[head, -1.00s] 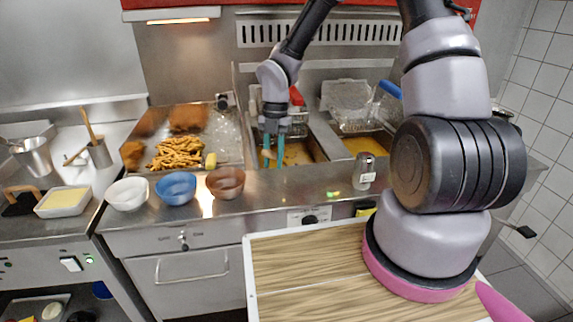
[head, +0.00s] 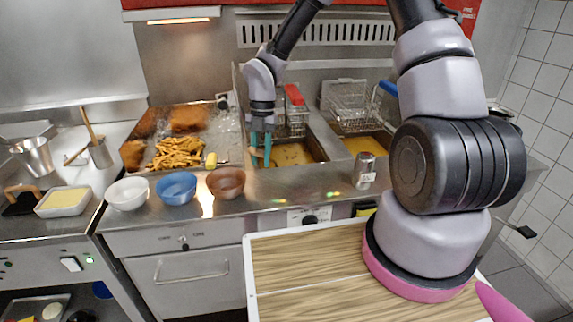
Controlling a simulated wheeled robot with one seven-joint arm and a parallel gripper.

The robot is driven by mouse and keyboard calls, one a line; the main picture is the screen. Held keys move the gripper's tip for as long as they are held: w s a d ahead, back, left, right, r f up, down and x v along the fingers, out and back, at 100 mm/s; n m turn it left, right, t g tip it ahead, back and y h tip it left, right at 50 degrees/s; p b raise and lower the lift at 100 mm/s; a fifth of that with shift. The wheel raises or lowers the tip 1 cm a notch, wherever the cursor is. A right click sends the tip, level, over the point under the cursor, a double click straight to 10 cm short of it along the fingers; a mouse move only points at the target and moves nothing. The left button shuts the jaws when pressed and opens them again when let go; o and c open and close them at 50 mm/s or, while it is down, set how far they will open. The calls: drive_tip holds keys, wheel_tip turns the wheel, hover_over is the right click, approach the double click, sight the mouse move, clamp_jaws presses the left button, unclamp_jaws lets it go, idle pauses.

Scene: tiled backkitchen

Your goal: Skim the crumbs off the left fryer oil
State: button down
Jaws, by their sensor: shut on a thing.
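The left fryer's oil (head: 296,154) is brown, with dark specks that look like crumbs on it. My gripper (head: 261,152) is over the left edge of this vat, fingers pointing down. Its teal fingers are shut on a thin orange-brown piece (head: 256,153), which looks like the skimmer's handle. The rest of the skimmer is hidden or too small to make out. The red-handled basket (head: 296,117) hangs at the back of the left vat, behind and to the right of my gripper.
The right fryer (head: 362,145) holds yellower oil, with a blue-handled basket (head: 352,104) above it. A labelled shaker (head: 364,171) stands on the counter in front. White, blue and brown bowls (head: 226,183) line the counter's front edge. Fries (head: 178,152) lie on the left tray.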

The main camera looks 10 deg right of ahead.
drive_tip(key=shift+w+a, duration=0.1)
drive_tip(key=shift+a, duration=0.05)
drive_tip(key=shift+d, duration=3.45)
drive_tip(key=shift+s+a, duration=0.55)
drive_tip(key=shift+a, duration=0.3)
drive_tip(key=shift+s+a, duration=0.5)
drive_tip(key=shift+a, duration=0.35)
